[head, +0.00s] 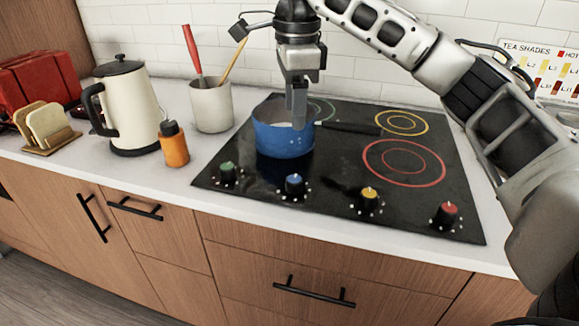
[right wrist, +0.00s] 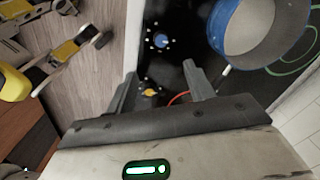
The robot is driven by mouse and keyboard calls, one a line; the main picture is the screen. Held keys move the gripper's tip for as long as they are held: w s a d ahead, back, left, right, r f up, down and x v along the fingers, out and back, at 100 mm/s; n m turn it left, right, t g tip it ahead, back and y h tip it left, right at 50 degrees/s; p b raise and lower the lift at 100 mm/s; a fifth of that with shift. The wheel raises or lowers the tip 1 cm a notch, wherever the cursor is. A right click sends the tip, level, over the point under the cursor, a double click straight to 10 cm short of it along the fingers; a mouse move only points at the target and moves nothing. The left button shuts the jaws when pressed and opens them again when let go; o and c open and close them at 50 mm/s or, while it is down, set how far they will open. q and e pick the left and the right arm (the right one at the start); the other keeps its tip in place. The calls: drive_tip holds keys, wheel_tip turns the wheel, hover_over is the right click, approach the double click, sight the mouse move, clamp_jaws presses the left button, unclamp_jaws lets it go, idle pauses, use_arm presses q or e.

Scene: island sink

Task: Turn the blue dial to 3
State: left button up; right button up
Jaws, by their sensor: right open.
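The blue dial (head: 294,184) is on the front edge of the black cooktop (head: 330,208), second from the left, with small white marks around it. It also shows in the right wrist view (right wrist: 161,41), beyond the fingertips. Its setting is too small to read. My right gripper (head: 298,118) points down over the blue pot, behind and above the dial and apart from it. In the right wrist view its two fingers (right wrist: 160,72) are spread, with nothing between them. My left gripper does not show.
The blue pot (head: 280,140) stands on the cooktop just behind the blue dial. A green dial (head: 227,172) is to the left, yellow (head: 368,199) and red (head: 445,215) dials to the right. A utensil crock (head: 211,107), orange bottle (head: 174,146) and kettle (head: 128,105) stand left.

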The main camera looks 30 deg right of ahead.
drive_tip(key=b, duration=0.2)
approach(295, 179)
drive_tip(key=shift+a+f, duration=0.1)
drive_tip(key=shift+f, duration=0.1)
wheel_tip(295, 179, down, 7)
drive_tip(key=shift+w+f+b, duration=0.1)
drive_tip(key=shift+b, duration=0.55)
drive_tip(key=shift+f, duration=0.55)
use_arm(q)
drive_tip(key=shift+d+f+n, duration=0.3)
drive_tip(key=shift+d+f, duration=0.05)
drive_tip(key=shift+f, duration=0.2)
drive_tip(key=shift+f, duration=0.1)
use_arm(e)
drive_tip(key=c, duration=1)
